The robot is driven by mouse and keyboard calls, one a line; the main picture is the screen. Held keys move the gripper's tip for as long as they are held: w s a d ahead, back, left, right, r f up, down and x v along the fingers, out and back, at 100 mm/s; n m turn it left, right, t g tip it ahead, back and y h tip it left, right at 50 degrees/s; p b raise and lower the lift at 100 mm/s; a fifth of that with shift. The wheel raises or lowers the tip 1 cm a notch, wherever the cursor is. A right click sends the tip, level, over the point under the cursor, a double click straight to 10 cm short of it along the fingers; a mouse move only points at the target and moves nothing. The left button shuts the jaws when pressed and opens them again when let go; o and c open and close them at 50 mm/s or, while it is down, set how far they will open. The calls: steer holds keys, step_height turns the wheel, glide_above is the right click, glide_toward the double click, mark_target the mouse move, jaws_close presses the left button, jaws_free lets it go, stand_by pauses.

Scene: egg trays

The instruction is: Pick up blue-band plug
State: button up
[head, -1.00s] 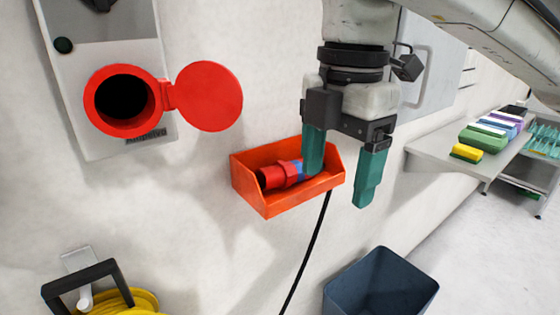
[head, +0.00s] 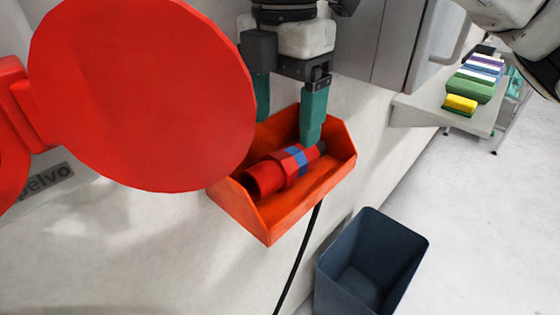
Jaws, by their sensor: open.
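The blue-band plug (head: 270,174) is red with a blue ring and lies on its side in an orange wall tray (head: 290,220). Its open red end points to the lower left, and its dark rear end lies toward the right side of the tray. My gripper (head: 287,130) is open, with its two teal fingers pointing down over the back of the tray. The right finger's tip is close to the plug's rear part; I cannot tell whether it touches. The left finger's lower end is partly hidden behind the red lid. Nothing is between the fingers that I can make out.
A large round red socket lid (head: 140,95) stands open at the left, close to the camera. A black cable (head: 298,258) hangs below the tray. A dark blue bin (head: 340,285) stands below right. A shelf (head: 405,112) with coloured stacked items is at the right.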

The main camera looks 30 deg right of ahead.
mark_target(285, 155)
step_height(285, 155, down, 3)
steer(key=shift+f, duration=0.15)
steer(key=shift+w+d+f+b, duration=0.15)
steer(key=shift+f+b, duration=0.4)
steer(key=shift+f, duration=0.8)
steer(key=shift+d+f+b, duration=0.1)
steer(key=shift+f+b, duration=0.4)
steer(key=shift+f, duration=0.8)
steer(key=c, duration=0.9)
steer(key=shift+c, duration=0.4)
steer(key=shift+r, duration=0.15)
